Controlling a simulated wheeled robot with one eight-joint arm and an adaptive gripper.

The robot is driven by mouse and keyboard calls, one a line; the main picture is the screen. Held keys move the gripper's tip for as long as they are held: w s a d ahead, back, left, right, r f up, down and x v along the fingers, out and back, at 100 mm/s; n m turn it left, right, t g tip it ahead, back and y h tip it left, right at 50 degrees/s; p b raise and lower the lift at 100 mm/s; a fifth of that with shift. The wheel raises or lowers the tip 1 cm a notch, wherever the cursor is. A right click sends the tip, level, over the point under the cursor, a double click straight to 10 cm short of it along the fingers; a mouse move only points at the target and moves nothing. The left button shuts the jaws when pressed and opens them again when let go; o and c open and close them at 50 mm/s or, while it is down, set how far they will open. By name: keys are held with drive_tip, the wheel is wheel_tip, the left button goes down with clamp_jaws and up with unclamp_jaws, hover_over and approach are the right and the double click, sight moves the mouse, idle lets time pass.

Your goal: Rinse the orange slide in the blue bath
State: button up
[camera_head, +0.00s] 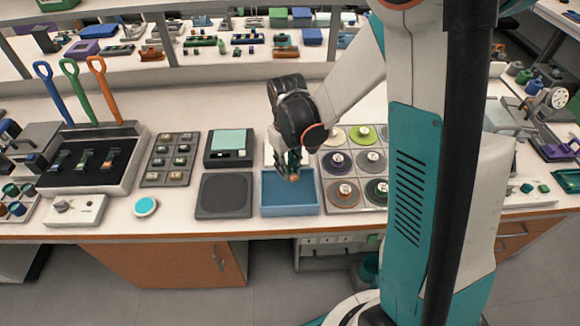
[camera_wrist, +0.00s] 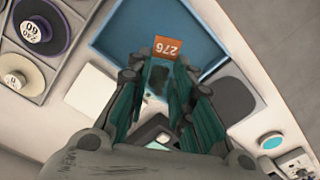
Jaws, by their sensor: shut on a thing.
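My gripper (camera_head: 291,165) points down over the blue bath (camera_head: 290,211), a shallow open tray near the front edge of the bench. It is shut on the orange slide (camera_head: 294,178), which shows as a small orange spot at the fingertips. The blue bath (camera_wrist: 108,38) lies behind the slide there. I cannot tell whether the slide touches the bath's floor.
A dark grey pad (camera_head: 225,196) lies left of the bath, with a teal-topped device (camera_head: 230,147) behind it. A tray of round discs (camera_head: 341,208) stands close on the right.

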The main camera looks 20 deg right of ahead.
wheel_tip(320, 180, down, 9)
drive_tip(key=b, duration=0.6)
drive_tip(key=shift+f+b, duration=0.1)
drive_tip(key=shift+b, duration=0.3)
idle(2.1)
drive_tip(key=shift+r+p, duration=2.65)
drive_tip(key=shift+r, duration=1.15)
